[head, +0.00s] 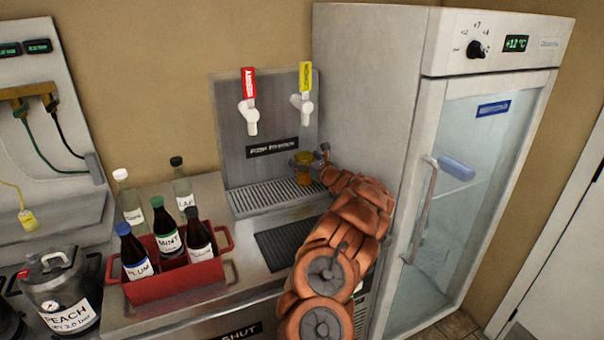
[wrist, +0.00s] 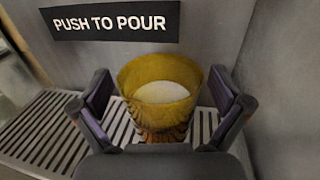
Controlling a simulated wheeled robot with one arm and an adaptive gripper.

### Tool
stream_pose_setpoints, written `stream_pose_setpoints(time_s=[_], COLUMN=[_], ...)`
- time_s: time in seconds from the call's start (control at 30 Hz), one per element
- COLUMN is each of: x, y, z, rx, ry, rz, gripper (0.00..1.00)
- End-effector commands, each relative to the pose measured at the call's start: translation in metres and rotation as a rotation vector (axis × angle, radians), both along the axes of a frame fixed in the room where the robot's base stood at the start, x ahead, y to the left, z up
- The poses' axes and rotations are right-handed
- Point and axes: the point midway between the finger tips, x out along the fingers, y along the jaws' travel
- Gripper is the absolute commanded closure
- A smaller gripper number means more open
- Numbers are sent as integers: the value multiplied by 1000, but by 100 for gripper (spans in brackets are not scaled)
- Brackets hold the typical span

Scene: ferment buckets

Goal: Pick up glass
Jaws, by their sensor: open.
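The glass (wrist: 160,92) is amber and ribbed, with a pale round patch visible inside it. In the wrist view it stands upright between the two fingers of my gripper (wrist: 162,115), which are open with a gap on each side of it. In the head view the glass (head: 304,158) is small, at the right end of the metal drip grate, under the yellow tap. My gripper (head: 322,160) reaches it from the right there. My arm hides part of the counter.
A red-handled tap (head: 249,100) and a yellow-handled tap (head: 303,90) stick out above the drip grate (head: 265,195). A red bottle carrier (head: 170,280) stands left. A tall fridge (head: 375,110) stands close on the right. A dark mat (head: 290,242) lies in front.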

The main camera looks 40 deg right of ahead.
Motion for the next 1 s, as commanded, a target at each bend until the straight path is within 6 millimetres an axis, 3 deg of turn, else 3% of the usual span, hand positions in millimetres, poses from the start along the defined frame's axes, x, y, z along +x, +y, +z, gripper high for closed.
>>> stream_pose_setpoints(time_s=[0.07,1.0], x=[0,0], y=[0,0], z=[0,0], rx=[0,0], ry=[0,0], rz=[0,0], gripper=[1,98])
